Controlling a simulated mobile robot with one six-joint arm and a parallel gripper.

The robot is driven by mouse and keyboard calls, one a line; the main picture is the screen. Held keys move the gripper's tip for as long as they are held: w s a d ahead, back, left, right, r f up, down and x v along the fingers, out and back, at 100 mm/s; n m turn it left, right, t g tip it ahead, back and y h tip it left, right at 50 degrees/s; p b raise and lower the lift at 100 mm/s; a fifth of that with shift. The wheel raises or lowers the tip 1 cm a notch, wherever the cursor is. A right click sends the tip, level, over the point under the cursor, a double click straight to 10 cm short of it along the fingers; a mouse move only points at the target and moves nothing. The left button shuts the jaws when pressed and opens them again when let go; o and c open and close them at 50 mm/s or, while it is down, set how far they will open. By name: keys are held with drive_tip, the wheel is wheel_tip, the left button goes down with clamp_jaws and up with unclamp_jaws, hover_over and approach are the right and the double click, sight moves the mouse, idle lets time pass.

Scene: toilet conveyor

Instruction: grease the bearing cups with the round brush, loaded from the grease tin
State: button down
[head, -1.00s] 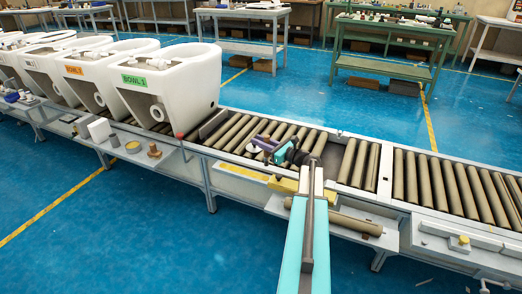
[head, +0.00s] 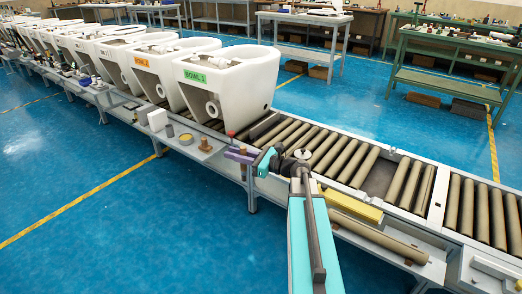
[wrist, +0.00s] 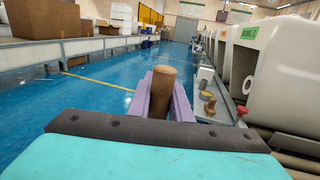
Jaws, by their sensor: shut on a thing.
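My gripper (head: 240,155), with purple fingers, is shut on a brown cylinder, probably the round brush's handle (wrist: 162,90). It stands nearly upright between the fingers in the wrist view; no bristles show. In the head view the gripper is just off the conveyor's near edge, right of the side shelf. A short tin with a yellowish top, probably the grease tin (head: 186,139), stands on that shelf, apart from the gripper. The bearing cups cannot be made out; the conveyor has a dark gap (head: 378,180) between its rollers.
A brown knob-like piece (head: 205,144) and a white block (head: 158,120) share the side shelf (head: 205,156). White toilet bowls (head: 235,85) line the belt. A loose roller (head: 375,237) lies below a yellow bar (head: 350,205).

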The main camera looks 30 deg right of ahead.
drive_tip(key=s+a+r+n+g+y, duration=0.1)
drive_tip(key=s+a+n+g+y, duration=0.1)
drive_tip(key=a, duration=0.8)
drive_tip(key=s+a+r+n+g+y, duration=0.2)
drive_tip(key=a, duration=0.9)
drive_tip(key=shift+s+r, duration=0.2)
drive_tip(key=shift+s, duration=0.05)
